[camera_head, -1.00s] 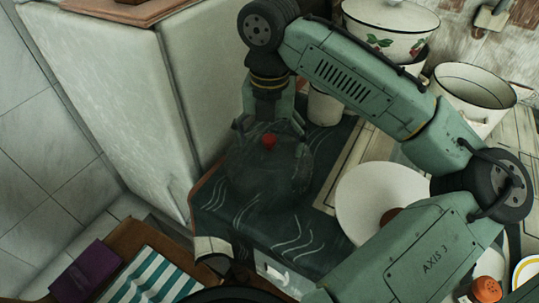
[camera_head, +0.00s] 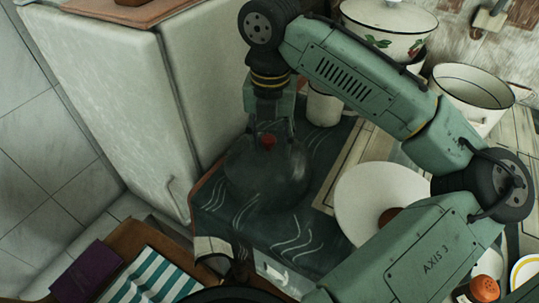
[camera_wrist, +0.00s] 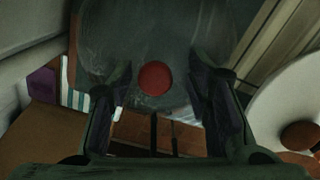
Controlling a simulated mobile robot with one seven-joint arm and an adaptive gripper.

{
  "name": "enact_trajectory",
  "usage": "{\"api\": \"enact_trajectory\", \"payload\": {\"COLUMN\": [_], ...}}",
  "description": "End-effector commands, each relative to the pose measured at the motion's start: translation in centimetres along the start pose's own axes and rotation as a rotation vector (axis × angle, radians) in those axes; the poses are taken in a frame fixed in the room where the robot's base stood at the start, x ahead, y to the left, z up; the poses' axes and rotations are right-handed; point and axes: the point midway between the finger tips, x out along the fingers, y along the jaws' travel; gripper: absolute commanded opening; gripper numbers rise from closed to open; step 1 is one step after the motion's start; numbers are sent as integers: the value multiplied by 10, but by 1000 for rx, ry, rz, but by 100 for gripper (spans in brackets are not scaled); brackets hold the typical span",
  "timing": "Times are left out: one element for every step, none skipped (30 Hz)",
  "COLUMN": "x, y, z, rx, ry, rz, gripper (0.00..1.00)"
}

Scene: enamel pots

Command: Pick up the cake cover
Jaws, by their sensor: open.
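The cake cover (camera_head: 265,182) is a clear, smoky dome with a red knob (camera_head: 268,141) on top. It stands on the dark, wavy-patterned counter top. My gripper (camera_head: 269,128) points down right above the knob. In the wrist view my open gripper (camera_wrist: 160,82) has one finger on each side of the red knob (camera_wrist: 155,78), with gaps between the fingers and the knob. The dome (camera_wrist: 150,35) fills the upper middle of that view. Whether the fingertips reach down to the knob's height is hard to tell.
A white lid (camera_head: 362,190) with a brown knob lies right of the cover. A fruit-painted pot (camera_head: 385,38) and a white pot (camera_head: 468,95) stand behind. A white cabinet (camera_head: 120,90) rises close on the left. A striped cloth (camera_head: 150,278) lies at lower left.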

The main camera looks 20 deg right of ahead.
Motion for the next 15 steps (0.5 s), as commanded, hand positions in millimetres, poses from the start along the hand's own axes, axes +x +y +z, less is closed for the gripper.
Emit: {"api": "enact_trajectory", "payload": {"x": [8, 8, 8, 8, 8, 8, 9, 9, 9, 9, 9, 9, 9, 9, 9], "y": [4, 4, 4, 4, 4, 4, 4, 4, 5, 5, 5, 5, 5, 5, 5], "z": [-2, -2, -2, -2, -2, -2, -2, -2, -3, -3, -3, -3, -3, -3, -3], "rx": [-7, -7, -7, -7, -8, -8, -8, -8, -9, -9, -9, -9, -9, -9, -9], "ry": [11, 11, 11, 12, 12, 12, 12, 12, 12, 12, 13, 13, 13, 13, 13], "rz": [7, 8, 8, 8, 8, 8, 8, 8, 8, 9, 9, 9, 9, 9, 9], "gripper": [14, 12, 9, 7, 5, 3, 1, 0, 0, 0, 0, 0, 0, 0, 0]}}
